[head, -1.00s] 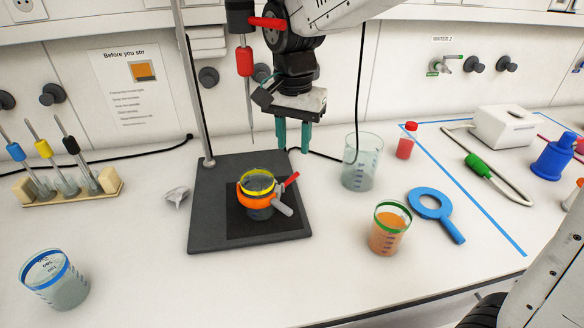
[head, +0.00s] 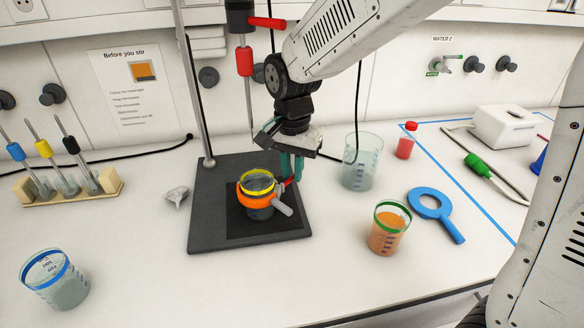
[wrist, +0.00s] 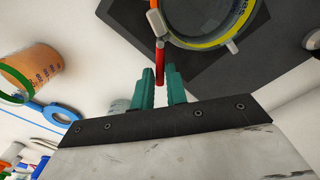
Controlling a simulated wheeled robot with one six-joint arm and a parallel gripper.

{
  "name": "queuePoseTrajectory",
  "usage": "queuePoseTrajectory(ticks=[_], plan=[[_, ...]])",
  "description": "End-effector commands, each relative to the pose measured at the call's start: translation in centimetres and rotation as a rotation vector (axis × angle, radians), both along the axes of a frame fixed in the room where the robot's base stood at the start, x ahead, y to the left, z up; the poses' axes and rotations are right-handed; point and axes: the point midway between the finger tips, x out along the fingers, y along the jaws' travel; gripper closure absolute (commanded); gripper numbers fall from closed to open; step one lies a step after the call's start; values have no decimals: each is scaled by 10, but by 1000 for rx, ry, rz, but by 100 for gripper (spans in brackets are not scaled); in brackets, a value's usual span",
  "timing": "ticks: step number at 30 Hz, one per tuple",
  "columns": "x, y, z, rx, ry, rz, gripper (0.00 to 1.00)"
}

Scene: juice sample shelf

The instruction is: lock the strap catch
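A beaker with a yellow rim (head: 258,181) stands on the dark stand base, with an orange strap (head: 243,198) around it. A red catch lever (head: 288,184) sticks out at its right, beside a grey handle (head: 283,207). The red lever (wrist: 160,62) also shows in the wrist view, along with part of the yellow rim (wrist: 215,42). My gripper (head: 292,172) is just above and behind the red lever. In the wrist view my gripper (wrist: 163,78) has a gap between its teal fingers, and the lever's end lies at that gap. Contact cannot be told.
The stand base (head: 210,235) carries a pole (head: 196,100) left of my arm. A clear beaker (head: 362,165) stands close right of my gripper. An orange-filled beaker (head: 387,235) and blue ring tool (head: 430,205) lie further right.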

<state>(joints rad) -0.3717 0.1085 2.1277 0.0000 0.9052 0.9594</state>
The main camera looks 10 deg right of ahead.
Motion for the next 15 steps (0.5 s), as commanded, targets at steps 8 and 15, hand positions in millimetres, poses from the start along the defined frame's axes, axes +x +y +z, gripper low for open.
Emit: queuePoseTrajectory(ticks=[8, 15], plan=[[0, -1, 0, -2, 1, 2, 100], [4, 4, 0, -2, 2, 188, 100]])
